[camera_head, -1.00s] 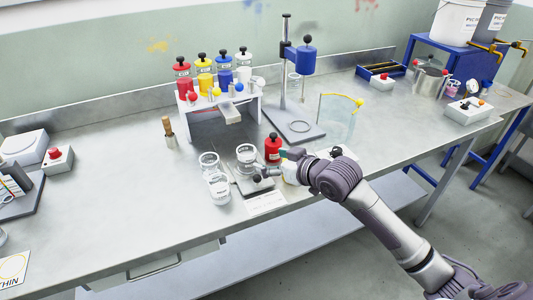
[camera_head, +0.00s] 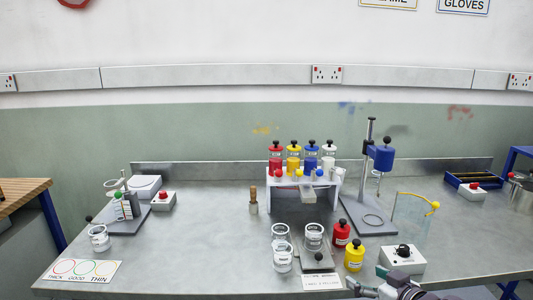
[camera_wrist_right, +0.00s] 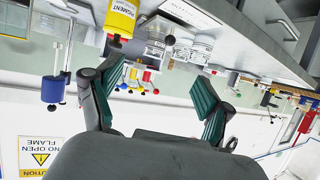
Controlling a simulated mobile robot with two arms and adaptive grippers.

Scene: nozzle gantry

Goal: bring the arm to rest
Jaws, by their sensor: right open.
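My right gripper (camera_head: 365,288) shows at the bottom edge of the head view, low in front of the bench, with most of its arm out of frame. In the right wrist view its two green-padded fingers (camera_wrist_right: 150,92) are spread apart with nothing between them. A yellow pigment jar (camera_head: 355,255) stands on the bench just beyond the gripper, apart from it; a yellow pigment jar (camera_wrist_right: 122,18) also shows at the top of the wrist view. A red jar (camera_head: 341,233) stands beside the yellow one. My left gripper is not in view.
The metal bench (camera_head: 190,240) has free room at left centre. Glass beakers (camera_head: 282,256), a control box with a black knob (camera_head: 402,260), a jar rack (camera_head: 334,192) and a blue-headed stand (camera_head: 371,170) stand on it. A thickness card (camera_head: 82,271) lies front left.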

